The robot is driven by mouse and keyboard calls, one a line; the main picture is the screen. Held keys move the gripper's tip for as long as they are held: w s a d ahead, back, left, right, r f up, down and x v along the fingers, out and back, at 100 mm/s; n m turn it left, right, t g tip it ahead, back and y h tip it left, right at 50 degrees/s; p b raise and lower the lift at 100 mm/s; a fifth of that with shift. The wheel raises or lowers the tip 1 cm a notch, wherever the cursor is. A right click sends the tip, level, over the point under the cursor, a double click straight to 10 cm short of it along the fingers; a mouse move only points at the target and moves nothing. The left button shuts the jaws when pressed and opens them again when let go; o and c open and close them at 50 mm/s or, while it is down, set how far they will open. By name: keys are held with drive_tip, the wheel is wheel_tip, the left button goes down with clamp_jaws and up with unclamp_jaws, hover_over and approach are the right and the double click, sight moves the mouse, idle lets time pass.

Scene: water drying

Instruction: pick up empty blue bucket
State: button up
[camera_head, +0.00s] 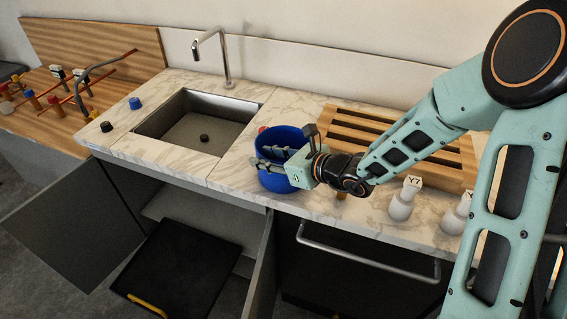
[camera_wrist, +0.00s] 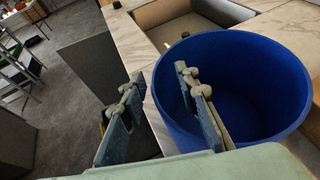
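The blue bucket (camera_head: 285,138) stands upright on the marble counter to the right of the sink. It also shows in the wrist view (camera_wrist: 255,45), where the visible part of its inside looks empty. My gripper (camera_head: 266,160) is at the bucket's near side, pointing left in the head view. In the wrist view, my gripper (camera_wrist: 158,82) has its fingers spread apart. The right finger overlaps the bucket's opening and seems to be inside the rim; the left finger is outside, over the counter's edge. The near rim lies between them, with a gap to the left finger.
The sink (camera_head: 200,125) with its tap (camera_head: 222,55) lies left of the bucket. A wooden slatted rack (camera_head: 360,125) is behind my arm. White bottles (camera_head: 403,200) stand at the right. A small red thing (camera_head: 262,129) is beside the bucket. Cabinet doors (camera_head: 75,222) stand open below.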

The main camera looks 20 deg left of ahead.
clamp_jaws()
drive_tip(key=shift+r, duration=0.2)
idle(0.4)
